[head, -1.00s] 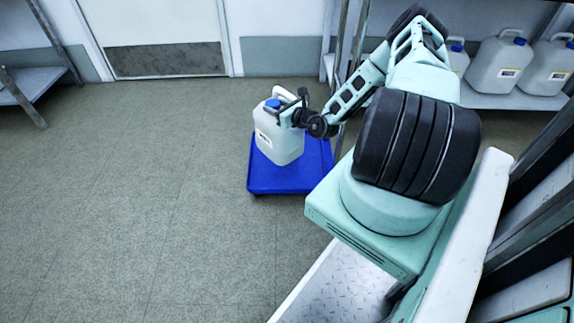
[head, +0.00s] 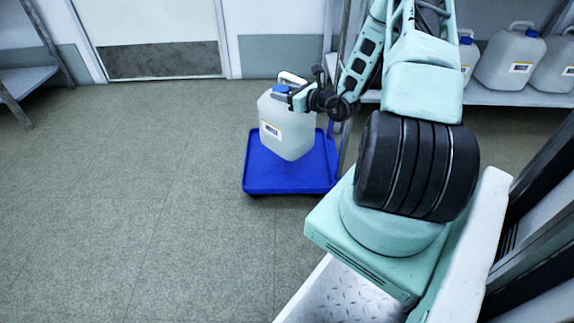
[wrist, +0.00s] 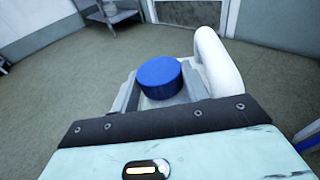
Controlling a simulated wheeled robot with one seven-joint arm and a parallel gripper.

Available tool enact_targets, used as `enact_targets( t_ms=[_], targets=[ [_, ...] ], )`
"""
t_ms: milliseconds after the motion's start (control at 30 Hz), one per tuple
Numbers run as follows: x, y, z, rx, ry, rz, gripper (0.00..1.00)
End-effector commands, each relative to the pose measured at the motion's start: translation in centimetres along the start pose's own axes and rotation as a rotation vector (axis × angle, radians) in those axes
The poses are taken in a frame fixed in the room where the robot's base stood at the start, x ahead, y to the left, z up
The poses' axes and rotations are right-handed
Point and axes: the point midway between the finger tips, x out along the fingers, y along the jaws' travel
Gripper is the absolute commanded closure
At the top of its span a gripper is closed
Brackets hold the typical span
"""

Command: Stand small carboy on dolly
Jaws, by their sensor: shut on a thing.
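The small carboy (head: 287,130) is a whitish jug with a blue cap, a loop handle and a label. My gripper (head: 296,97) is shut on it near the top, beside the cap. In the wrist view the blue cap (wrist: 159,77) and white handle (wrist: 217,62) show just beyond my gripper (wrist: 155,105); the jug's body is mostly hidden there. The blue dolly (head: 275,181) is on the floor, below and behind the carboy in the head view. The carboy looks nearly upright and overlaps the dolly's deck. I cannot tell whether its base touches the deck.
A shelf (head: 510,97) at the upper right holds more carboys (head: 510,60). A metal shelf post (head: 350,90) stands close behind the dolly and my arm. Another rack (head: 30,75) is at the far left. The floor (head: 130,200) left of the dolly is clear.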

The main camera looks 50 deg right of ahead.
Motion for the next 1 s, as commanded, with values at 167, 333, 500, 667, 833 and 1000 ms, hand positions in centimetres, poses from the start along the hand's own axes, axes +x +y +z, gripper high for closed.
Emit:
enact_targets(
  t_ms=[167,333,500,667,833,1000],
  targets=[
    [-0.1,0.0,0.0,-0.003,-0.009,0.003,1.00],
    [0.1,0.1,-1.8,-0.002,-0.008,0.003,1.00],
    [0.6,0.1,-4.6,-0.003,-0.008,0.003,1.00],
    [0.8,0.1,-5.9,-0.003,-0.009,0.003,1.00],
    [1.0,0.1,-7.0,-0.002,-0.009,0.003,1.00],
    [1.3,0.1,-9.1,-0.003,-0.009,0.003,1.00]
  ],
)
